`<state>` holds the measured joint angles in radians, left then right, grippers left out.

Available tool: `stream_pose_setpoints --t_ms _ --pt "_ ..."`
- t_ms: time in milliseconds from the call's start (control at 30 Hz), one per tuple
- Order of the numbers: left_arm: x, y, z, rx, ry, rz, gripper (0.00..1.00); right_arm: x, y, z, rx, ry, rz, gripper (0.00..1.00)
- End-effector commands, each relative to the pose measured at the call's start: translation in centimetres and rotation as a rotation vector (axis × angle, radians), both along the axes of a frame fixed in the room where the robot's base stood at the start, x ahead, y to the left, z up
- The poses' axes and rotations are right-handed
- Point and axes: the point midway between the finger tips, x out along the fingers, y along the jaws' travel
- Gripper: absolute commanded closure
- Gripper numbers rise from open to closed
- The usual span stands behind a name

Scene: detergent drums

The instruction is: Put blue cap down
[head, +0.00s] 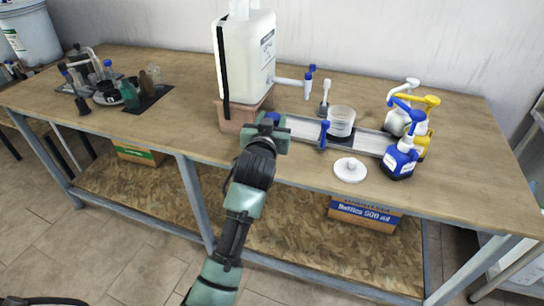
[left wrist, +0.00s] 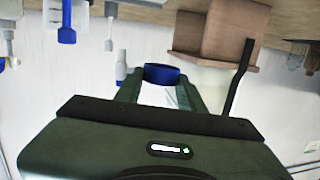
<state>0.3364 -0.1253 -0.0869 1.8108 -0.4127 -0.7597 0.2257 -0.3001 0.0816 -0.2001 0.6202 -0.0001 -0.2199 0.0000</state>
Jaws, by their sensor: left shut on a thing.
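The blue cap (head: 273,116) shows at the tips of my left gripper (head: 270,130), in front of the large white drum (head: 250,58). In the left wrist view the blue cap (left wrist: 162,74) sits between the two green fingers, and my left gripper (left wrist: 160,92) is shut on it. The cap is close to the left end of the pale rail (head: 300,125). I cannot tell whether it touches the table or hangs above it. My right gripper is not in view.
The wooden table (head: 430,195) holds a clear jar (head: 341,121), a white lid (head: 350,170), a blue pump bottle (head: 400,158) and a yellow one (head: 424,125) to the right. The drum's spigot (head: 295,82) sticks out rightward.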

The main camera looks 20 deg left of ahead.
Motion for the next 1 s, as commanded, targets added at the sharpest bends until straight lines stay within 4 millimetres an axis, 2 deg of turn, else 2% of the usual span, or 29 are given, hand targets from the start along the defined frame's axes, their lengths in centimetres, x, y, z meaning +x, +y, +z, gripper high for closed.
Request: stream_pose_setpoints --t_ms 33,100,300,467,700,1000 --pt "-0.1 0.0 -1.8 0.001 0.007 -0.001 0.98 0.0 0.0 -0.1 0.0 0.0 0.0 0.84" --pt "-0.1 0.0 -3.6 0.0 0.006 0.0 0.98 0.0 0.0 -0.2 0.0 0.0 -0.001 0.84" --pt "-0.1 0.0 -7.3 -0.002 0.003 -0.001 0.98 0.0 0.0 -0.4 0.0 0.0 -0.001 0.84" --pt "0.0 0.0 -8.5 -0.001 0.002 0.0 0.98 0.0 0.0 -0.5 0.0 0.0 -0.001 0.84" --pt "-0.1 0.0 -12.0 -0.001 0.002 0.0 0.98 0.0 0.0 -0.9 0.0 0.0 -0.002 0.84" --pt "0.0 0.0 -12.4 -0.001 -0.001 -0.001 0.98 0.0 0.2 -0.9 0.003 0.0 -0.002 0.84"
